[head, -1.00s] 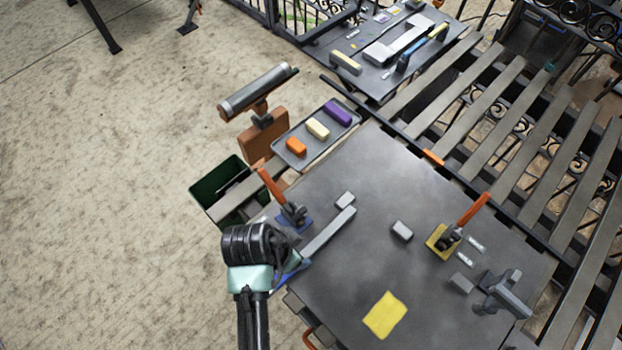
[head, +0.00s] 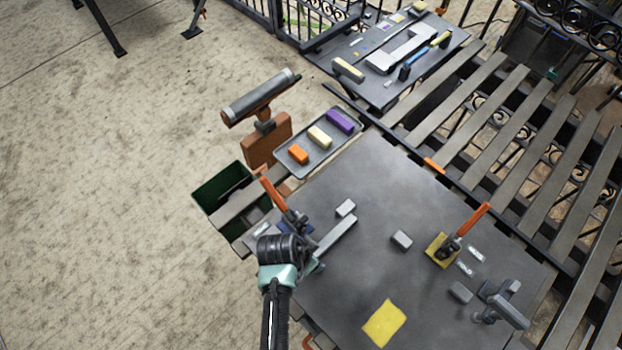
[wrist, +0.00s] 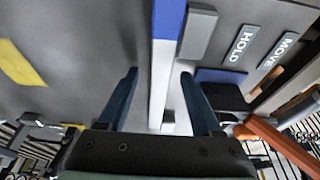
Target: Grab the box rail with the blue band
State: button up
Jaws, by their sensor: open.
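My gripper (head: 314,265) is at the table's left side over the near part of the rail. In the wrist view my gripper (wrist: 158,78) is open, with one dark blue finger on each side of the rail. I cannot tell the remaining height.
An orange-handled clamp on a blue pad (wrist: 222,76) stands close beside the rail. A small grey block (head: 346,208) lies near it. Another clamp stands on a yellow pad (head: 440,252). A yellow patch (head: 384,323) lies at the front; the table middle is mostly clear.

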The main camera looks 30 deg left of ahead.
grip_shut()
jog(key=shift+w+r, duration=0.1)
dwell(1.2)
